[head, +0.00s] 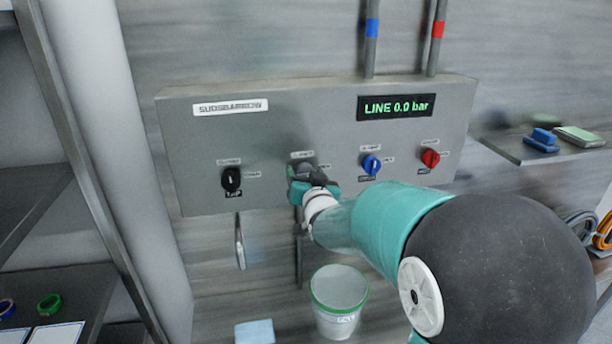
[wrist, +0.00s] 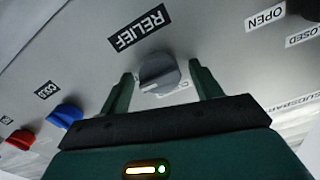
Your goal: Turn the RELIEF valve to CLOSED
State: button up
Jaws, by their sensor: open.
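The RELIEF valve is a grey knob (wrist: 158,72) on the grey panel, under its RELIEF label (wrist: 140,27) in the wrist view. My gripper (wrist: 162,75) is open, with one green finger on each side of the knob. A gap shows between the knob and each finger; the fingers are not closed on it. A white position label (wrist: 170,97) below the knob is partly hidden, so the valve's setting cannot be read. In the head view my gripper (head: 312,183) is at the panel and covers most of this knob.
The panel (head: 300,115) also carries a black knob (head: 231,179), a blue knob (head: 371,164) and a red knob (head: 430,157). Its display (head: 395,106) reads LINE 0.0 bar. A bucket (head: 338,318) stands below. A shelf (head: 500,148) with blue and green items is at right.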

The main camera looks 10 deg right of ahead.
jog(key=c, duration=1)
jog(key=shift+n, duration=0.3)
jog(key=n, duration=0.8)
jog(key=shift+a+n, duration=0.1)
jog(key=shift+n, duration=0.3)
jog(key=n, duration=0.4)
jog(key=shift+f+n, duration=0.1)
jog(key=shift+n, duration=2.1)
